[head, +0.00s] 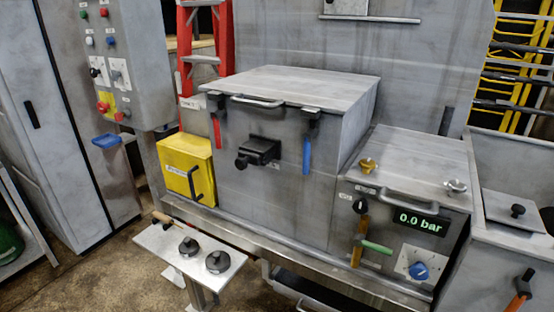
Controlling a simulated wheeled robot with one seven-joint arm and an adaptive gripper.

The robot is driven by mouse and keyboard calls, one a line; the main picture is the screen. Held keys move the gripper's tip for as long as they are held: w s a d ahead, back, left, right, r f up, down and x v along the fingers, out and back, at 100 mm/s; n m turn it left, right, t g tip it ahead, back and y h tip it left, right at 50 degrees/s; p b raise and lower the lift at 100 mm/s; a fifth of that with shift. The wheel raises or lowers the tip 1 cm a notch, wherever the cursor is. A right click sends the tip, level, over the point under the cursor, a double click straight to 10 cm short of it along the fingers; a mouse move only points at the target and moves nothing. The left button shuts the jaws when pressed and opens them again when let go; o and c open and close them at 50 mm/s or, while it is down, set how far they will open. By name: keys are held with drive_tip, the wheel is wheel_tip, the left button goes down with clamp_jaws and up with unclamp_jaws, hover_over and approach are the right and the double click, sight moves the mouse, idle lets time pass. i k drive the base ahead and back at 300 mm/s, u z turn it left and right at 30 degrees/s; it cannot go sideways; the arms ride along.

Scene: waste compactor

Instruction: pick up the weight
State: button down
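Two round metal pieces with dark knobs on top, which look like weights, sit on a small grey side table (161,241) at the lower left. One dark weight (188,246) is left of centre on the table. The other, paler weight (217,262) is close beside it on the right, near the table's right end. I cannot tell from this picture which one the task means. My gripper is not in view, and nothing is seen touching either piece.
A tool with a wooden handle (163,217) lies at the table's back left. Behind stand a yellow box (187,168), the large grey compactor chamber (285,165) and a unit with a display reading 0.0 bar (419,221). The floor left of the table is open.

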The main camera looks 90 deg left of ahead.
sight(217, 262)
drive_tip(key=u, duration=0.05)
drive_tip(key=k, duration=1.65)
drive_tip(key=u, duration=2.3)
